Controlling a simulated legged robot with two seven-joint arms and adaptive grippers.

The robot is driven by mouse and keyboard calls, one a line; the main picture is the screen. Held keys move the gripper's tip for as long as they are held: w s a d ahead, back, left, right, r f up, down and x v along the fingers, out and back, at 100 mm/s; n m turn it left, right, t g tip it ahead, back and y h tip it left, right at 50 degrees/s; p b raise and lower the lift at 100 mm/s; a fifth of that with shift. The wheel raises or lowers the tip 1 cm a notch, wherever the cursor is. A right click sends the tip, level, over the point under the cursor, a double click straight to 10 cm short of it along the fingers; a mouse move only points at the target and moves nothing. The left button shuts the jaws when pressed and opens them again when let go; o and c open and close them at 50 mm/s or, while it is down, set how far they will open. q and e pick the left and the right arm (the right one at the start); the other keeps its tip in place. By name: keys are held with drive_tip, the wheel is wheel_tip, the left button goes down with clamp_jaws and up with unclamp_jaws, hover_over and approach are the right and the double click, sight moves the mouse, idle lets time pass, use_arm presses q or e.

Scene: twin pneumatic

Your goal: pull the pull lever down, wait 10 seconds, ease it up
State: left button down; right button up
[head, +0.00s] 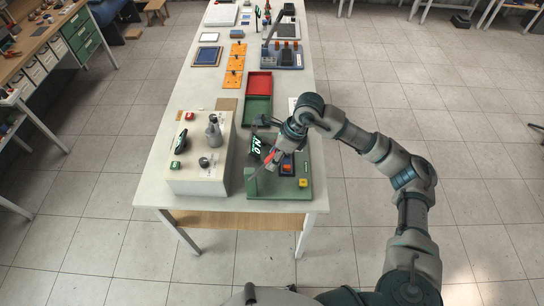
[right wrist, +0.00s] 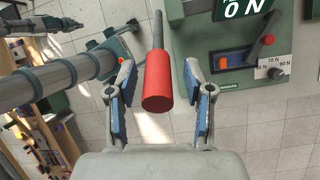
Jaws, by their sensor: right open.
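The pull lever's red cylindrical grip (right wrist: 157,85) on a dark grey rod shows in the right wrist view. My right gripper (right wrist: 159,64) is open, with one blue-padded finger on each side of the grip and a visible gap to both. In the head view my right gripper (head: 270,156) is above the green lever station (head: 285,191) and partly hides it. The station's display (right wrist: 243,8) reads 0 N. My left gripper does not show.
A beige box (head: 195,186) with a grey bottle stands left of the station. Red (head: 258,84) and green (head: 257,110) trays lie behind it.

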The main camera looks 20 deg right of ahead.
drive_tip(key=shift+x, duration=0.95)
drive_tip(key=shift+r, duration=0.1)
clamp_jaws()
